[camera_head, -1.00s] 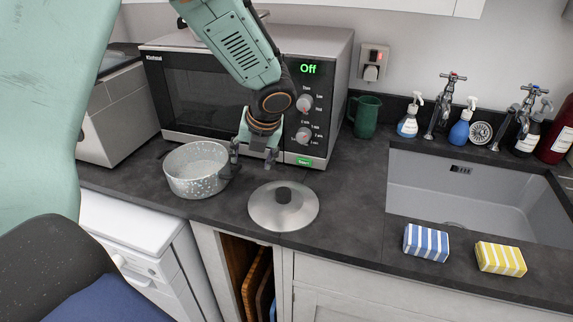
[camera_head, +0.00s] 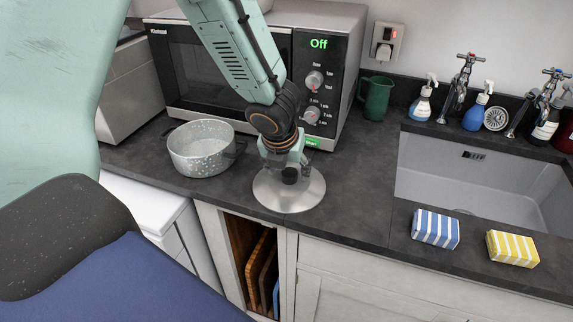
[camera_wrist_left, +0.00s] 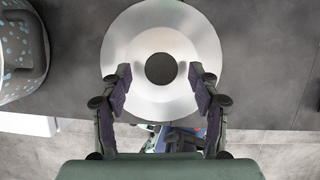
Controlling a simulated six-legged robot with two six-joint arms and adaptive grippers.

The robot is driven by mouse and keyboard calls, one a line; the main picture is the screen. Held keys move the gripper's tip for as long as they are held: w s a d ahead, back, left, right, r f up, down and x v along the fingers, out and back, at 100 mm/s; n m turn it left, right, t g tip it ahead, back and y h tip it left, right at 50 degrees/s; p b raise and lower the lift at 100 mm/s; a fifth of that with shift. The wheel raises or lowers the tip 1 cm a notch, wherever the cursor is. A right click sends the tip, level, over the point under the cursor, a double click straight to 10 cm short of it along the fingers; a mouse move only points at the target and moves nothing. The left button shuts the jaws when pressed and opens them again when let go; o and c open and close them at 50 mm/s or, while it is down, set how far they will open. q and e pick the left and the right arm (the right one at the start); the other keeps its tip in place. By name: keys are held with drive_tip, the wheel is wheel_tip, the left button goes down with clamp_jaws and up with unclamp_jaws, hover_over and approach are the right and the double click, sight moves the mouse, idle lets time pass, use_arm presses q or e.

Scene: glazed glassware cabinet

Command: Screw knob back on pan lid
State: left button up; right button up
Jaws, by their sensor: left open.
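The round silver pan lid (camera_head: 310,194) lies on the dark worktop in front of the microwave; it also fills the top middle of the left wrist view (camera_wrist_left: 137,32). The dark knob (camera_head: 289,175) is at the lid's centre, and in the left wrist view it is a dark disc (camera_wrist_left: 160,68). I cannot tell whether it is screwed tight. My left gripper (camera_head: 287,172) is over the lid. In the left wrist view its open fingers (camera_wrist_left: 160,90) stand on either side of the knob, apart from it. My right gripper is not in view.
A speckled pot (camera_head: 200,150) stands left of the lid, close to my left gripper. The microwave (camera_head: 215,75) is behind. A blue striped sponge (camera_head: 435,229) and a yellow one (camera_head: 512,249) lie before the sink (camera_head: 480,185). The worktop right of the lid is clear.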

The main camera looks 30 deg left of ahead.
use_arm(q)
drive_tip(key=shift+w+f, duration=0.35)
drive_tip(key=shift+f, duration=0.1)
drive_tip(key=shift+s+r, duration=0.1)
drive_tip(key=shift+s, duration=0.05)
drive_tip(key=shift+a, duration=0.1)
drive_tip(key=shift+c, duration=0.9)
drive_tip(key=c, duration=1)
drive_tip(key=shift+c, duration=0.2)
